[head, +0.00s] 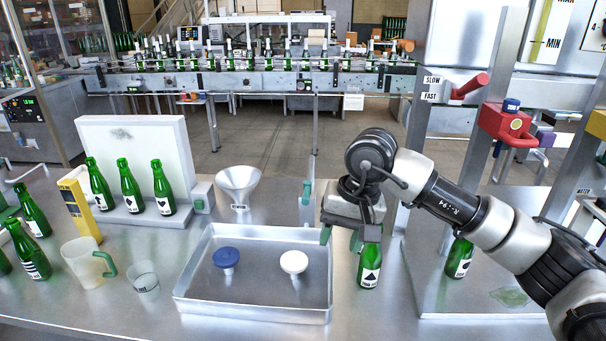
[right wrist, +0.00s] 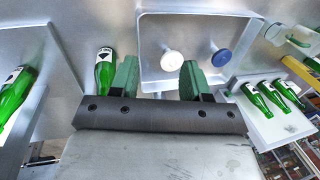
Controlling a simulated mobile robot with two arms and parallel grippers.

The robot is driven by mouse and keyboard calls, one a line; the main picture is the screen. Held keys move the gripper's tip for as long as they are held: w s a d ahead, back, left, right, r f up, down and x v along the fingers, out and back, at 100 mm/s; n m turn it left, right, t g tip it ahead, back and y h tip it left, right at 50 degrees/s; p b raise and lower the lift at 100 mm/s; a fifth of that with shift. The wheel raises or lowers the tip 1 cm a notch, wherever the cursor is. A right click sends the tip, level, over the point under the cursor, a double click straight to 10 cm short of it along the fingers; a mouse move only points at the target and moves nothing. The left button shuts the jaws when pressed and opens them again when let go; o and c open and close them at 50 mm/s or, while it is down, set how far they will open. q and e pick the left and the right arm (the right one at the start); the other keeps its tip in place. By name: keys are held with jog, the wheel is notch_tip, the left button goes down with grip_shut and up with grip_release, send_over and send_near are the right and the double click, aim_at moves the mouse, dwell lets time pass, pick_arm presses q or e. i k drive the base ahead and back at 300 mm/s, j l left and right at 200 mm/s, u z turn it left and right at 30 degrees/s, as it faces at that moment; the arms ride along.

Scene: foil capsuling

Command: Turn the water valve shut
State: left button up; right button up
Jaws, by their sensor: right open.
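A small label that seems to read WATER (head: 584,190) is on a grey post at the right edge of the head view. I cannot make out a valve handle there for certain; my right arm covers part of that area. My right gripper (head: 341,239) is open and empty, pointing down between the metal tray and a green bottle (head: 369,268). In the right wrist view the gripper (right wrist: 158,80) has its green fingers spread apart, and that bottle (right wrist: 104,72) stands just outside the left finger. My left gripper is not in view.
The metal tray (head: 250,312) holds a blue stopper (head: 227,257) and a white stopper (head: 294,262). A funnel (head: 238,182), jug (head: 84,265) and glass (head: 144,278) stand left. A red lever (head: 470,86) and red fixture (head: 507,124) are upper right. Another bottle (head: 459,258) stands under my arm.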

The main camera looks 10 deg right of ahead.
aim_at(307, 184)
jog(key=i, duration=1)
